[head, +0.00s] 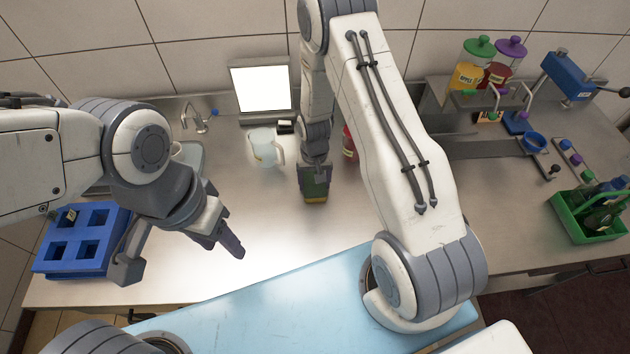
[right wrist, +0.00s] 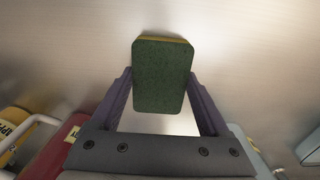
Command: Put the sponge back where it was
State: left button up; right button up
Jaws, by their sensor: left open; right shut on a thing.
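The sponge (head: 316,194), green with a yellow layer, is held by my right gripper (head: 315,172) near the middle of the steel counter. In the right wrist view the sponge (right wrist: 161,75) sits between the two fingertips, its dark green face toward the camera and a thin yellow edge at its far end. My right gripper is shut on it. I cannot tell whether the sponge touches the counter. My left gripper (head: 236,246) is open and empty, over the counter's front left part, apart from the sponge.
A clear pitcher (head: 264,148) and a small black object (head: 285,127) stand left of the sponge, below a white panel (head: 262,88). A red container (head: 349,145) is partly hidden by my right arm. A blue tray (head: 50,267) is left; a green crate (head: 588,222) is right.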

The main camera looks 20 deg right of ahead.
jog(key=o, duration=1.2)
jog(key=shift+c, duration=0.2)
